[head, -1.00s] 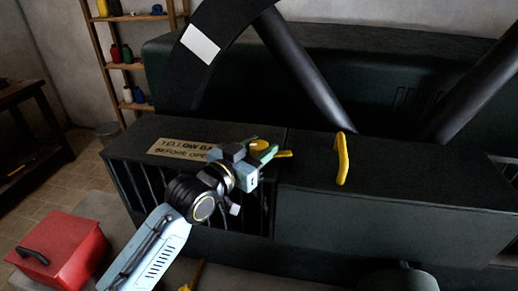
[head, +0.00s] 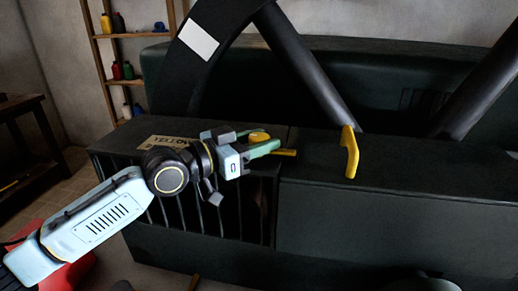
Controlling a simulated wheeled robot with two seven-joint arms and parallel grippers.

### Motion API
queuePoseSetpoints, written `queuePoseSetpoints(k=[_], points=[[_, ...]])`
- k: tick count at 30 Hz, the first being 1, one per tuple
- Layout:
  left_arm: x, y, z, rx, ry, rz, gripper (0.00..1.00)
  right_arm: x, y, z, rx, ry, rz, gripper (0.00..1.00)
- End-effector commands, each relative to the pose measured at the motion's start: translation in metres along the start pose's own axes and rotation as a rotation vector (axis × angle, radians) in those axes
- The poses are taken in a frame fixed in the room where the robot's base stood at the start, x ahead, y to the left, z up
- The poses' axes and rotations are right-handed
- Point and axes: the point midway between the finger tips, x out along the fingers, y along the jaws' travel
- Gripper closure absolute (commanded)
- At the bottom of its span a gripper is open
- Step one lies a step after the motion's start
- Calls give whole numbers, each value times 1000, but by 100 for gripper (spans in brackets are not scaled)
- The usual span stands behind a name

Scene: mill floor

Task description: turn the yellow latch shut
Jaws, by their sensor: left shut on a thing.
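The yellow latch has a round hub (head: 259,136) on the top of the dark housing, near the seam between the barred left part and the solid right part. Its yellow bar (head: 285,152) sticks out to the right past my fingertips. My left gripper (head: 264,148) comes in from the left and is shut on the latch, with its green fingers hiding part of it. My right gripper is not in view.
A yellow upright handle (head: 350,152) stands on the right part of the housing (head: 375,215). A sign (head: 158,140) is partly hidden by my arm. Thick dark spokes (head: 305,62) rise behind. A red box (head: 68,275) sits low left, below shelves (head: 136,36).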

Motion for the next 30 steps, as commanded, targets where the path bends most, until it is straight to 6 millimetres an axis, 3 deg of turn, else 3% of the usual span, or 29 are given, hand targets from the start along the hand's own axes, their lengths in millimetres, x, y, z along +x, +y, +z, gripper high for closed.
queuePoseSetpoints(k=[13,14,18,30], points=[[0,0,-1,0,0,5,83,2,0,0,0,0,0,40],[0,0,-1,0,0,5,57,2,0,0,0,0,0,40],[0,0,-1,0,0,5,40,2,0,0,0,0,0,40],[-9,0,0,0,-1,4,40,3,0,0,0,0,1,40]])
